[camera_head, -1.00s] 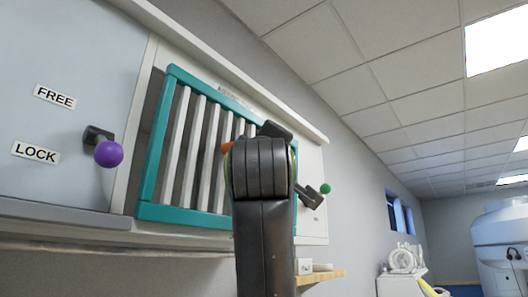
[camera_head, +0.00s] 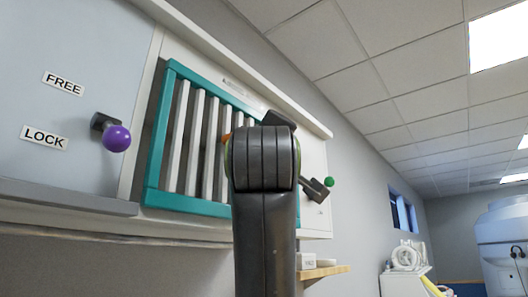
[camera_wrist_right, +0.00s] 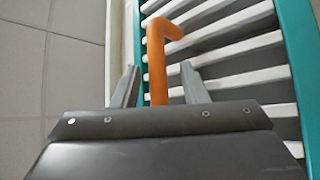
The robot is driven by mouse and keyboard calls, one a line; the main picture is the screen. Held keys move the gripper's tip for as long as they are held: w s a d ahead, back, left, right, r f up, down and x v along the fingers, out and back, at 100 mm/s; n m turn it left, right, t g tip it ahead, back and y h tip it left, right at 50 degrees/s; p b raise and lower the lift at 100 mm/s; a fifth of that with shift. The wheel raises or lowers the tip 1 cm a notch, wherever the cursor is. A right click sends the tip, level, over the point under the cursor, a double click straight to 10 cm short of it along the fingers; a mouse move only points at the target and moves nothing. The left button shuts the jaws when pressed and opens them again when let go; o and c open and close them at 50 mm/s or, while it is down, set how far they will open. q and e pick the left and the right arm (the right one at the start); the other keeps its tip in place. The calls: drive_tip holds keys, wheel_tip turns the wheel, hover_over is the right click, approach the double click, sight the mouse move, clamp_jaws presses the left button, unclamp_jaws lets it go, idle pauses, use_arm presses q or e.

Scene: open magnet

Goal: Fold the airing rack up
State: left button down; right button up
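The airing rack (camera_head: 157,165) has a teal frame with several white slats and stands against a white wall panel in the head view. Its slats and teal side rails (camera_wrist_right: 294,50) fill the right of the right wrist view. A bent orange handle (camera_wrist_right: 157,62) stands in front of the slats, and a bit of it shows in the head view (camera_head: 226,138). My right gripper (camera_wrist_right: 158,84) is open, its fingers on either side of the handle with gaps. In the head view my right arm hides the gripper and part of the rack. My left gripper is out of view.
A purple-knobbed lever (camera_head: 117,138) sits by the labels FREE (camera_head: 63,83) and LOCK (camera_head: 44,138), nearer LOCK. A green-tipped lever (camera_head: 328,182) is right of the rack. A small wooden shelf (camera_head: 322,271) juts out below.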

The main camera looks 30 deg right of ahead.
drive_tip(key=b+v, duration=0.7)
drive_tip(key=v, duration=0.8)
drive_tip(key=shift+b, duration=0.35)
drive_tip(key=shift+f, duration=0.1)
